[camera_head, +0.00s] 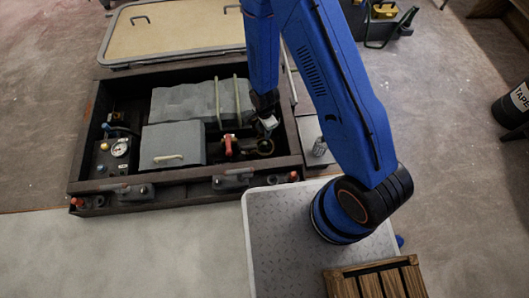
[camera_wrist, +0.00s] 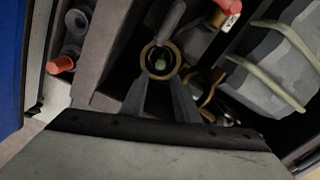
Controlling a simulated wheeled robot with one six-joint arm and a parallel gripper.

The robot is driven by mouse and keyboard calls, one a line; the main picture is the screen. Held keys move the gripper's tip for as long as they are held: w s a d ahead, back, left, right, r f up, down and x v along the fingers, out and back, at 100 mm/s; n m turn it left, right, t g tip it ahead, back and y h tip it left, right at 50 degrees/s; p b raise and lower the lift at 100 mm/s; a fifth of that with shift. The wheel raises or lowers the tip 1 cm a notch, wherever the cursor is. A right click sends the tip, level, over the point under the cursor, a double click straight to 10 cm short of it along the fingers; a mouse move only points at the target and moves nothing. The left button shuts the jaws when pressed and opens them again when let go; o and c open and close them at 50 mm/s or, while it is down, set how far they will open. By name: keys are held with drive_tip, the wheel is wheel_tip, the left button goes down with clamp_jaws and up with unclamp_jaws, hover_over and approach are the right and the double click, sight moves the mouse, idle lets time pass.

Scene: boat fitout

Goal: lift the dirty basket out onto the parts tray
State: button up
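A round brass-rimmed opening (camera_head: 265,146) sits inside the dark open well, near its right end. In the wrist view the brass ring (camera_wrist: 161,61) has something greenish and mesh-like inside, probably the dirty basket (camera_wrist: 160,62); I cannot make out its full shape. My gripper (camera_head: 268,124) hangs over the well just behind the opening. In the wrist view its grey fingers (camera_wrist: 160,84) point at the ring, with a gap between them and nothing seen held. A grey surface (camera_head: 311,130) beside the well's right edge may be the parts tray; a small grey cylinder (camera_head: 319,147) stands on it.
A red-handled valve (camera_head: 229,145) lies just left of the opening. Grey boxes (camera_head: 174,143) and a gauge (camera_head: 120,147) fill the well's left. Red-tipped latches (camera_head: 232,178) line the front rim. The removed hatch (camera_head: 175,28) lies behind. A wooden crate (camera_head: 375,280) is at front right.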

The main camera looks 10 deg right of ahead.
sight(265, 143)
drive_tip(key=shift+f, duration=6.2)
clamp_jaws()
